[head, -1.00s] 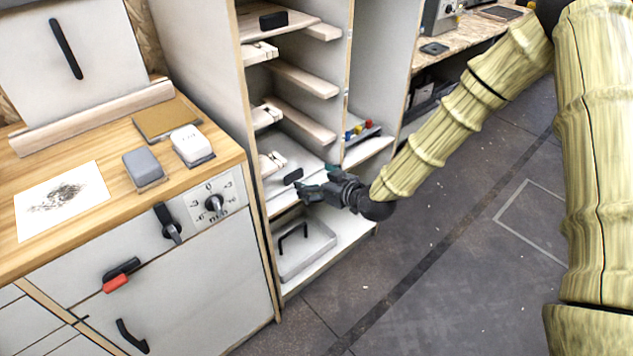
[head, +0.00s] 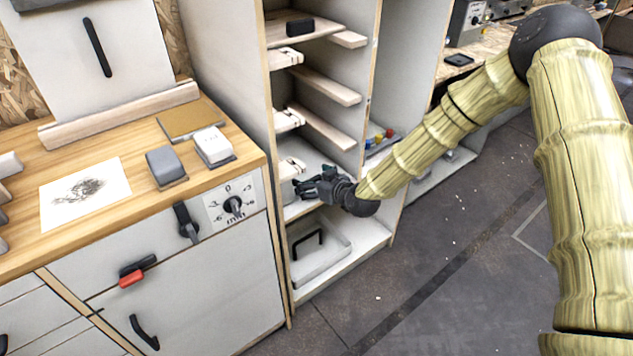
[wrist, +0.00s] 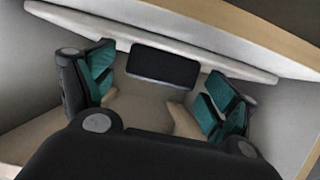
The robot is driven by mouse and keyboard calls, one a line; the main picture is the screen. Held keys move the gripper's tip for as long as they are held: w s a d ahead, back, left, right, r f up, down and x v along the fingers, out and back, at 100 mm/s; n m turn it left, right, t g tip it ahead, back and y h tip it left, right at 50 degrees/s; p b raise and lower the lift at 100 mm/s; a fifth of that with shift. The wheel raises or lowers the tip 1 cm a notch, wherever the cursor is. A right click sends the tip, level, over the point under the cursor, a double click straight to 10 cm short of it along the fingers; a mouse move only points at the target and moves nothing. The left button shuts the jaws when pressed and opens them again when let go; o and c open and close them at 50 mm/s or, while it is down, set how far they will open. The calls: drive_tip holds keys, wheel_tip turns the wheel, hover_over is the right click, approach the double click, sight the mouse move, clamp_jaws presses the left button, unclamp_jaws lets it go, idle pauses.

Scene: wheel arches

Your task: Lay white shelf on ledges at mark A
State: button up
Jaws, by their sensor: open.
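My gripper (head: 308,186) reaches into the lower part of the open cabinet. In the wrist view its teal-padded fingers (wrist: 160,92) are apart, with a black handle block (wrist: 163,66) between and just beyond them; no contact is visible. The block sits on a pale board (wrist: 150,110), which looks like the white shelf. In the head view my gripper hides the block and much of this board (head: 312,160). Pairs of wooden ledges (head: 328,87) run up the cabinet walls above. Small labels show on the left ledge ends (head: 286,58), but I cannot read which is A.
A wooden shelf (head: 285,36) with a black block lies on the upper ledges. A grey tray (head: 322,250) with a black handle stands below my gripper. The wooden counter (head: 110,150) is at left. Floor is clear in front of the cabinet.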

drive_tip(key=shift+c, duration=0.3)
drive_tip(key=c, duration=1.3)
drive_tip(key=shift+c, duration=0.2)
drive_tip(key=shift+s+d, duration=0.1)
